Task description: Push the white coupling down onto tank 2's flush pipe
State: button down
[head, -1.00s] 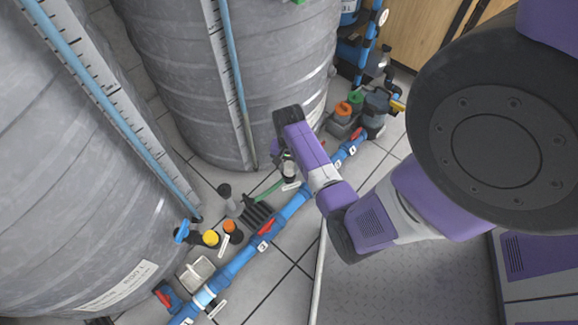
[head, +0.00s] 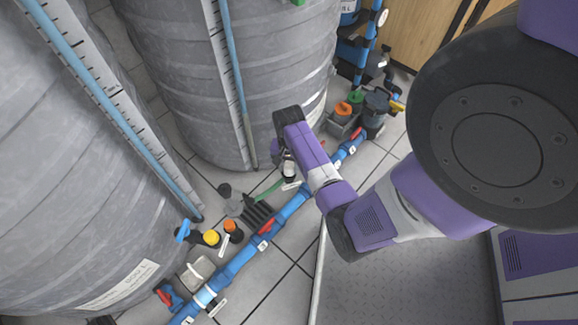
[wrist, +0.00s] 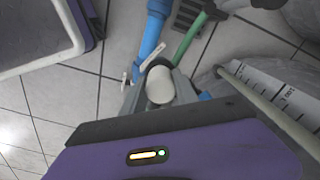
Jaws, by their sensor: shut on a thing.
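The white coupling (wrist: 160,85) shows in the wrist view between my gripper's fingers (wrist: 158,92). My gripper is shut on it. In the head view, my gripper (head: 284,160) points down beside the foot of the rear grey tank (head: 240,90), and a small white piece (head: 289,172) with a dark part shows at its tip. The flush pipe under the coupling is hidden by the coupling and gripper, so I cannot tell how far the coupling sits on it. No tank number is readable here.
A blue pipe (head: 243,259) with red-handled valves runs along the floor close to my gripper. A green hose (head: 268,190) and a dark slotted block (head: 258,214) lie left of it. A nearer grey tank (head: 70,190) stands left. Orange-capped and green-capped parts (head: 343,108) stand behind.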

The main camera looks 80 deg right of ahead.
aim_at(289, 165)
jog(key=shift+f, duration=0.4)
dwell(0.7)
jog(key=c, duration=0.9)
grip_release()
jog(key=shift+o, duration=0.2)
jog(key=shift+r+p, duration=1.9)
jog(key=shift+r, duration=2.05)
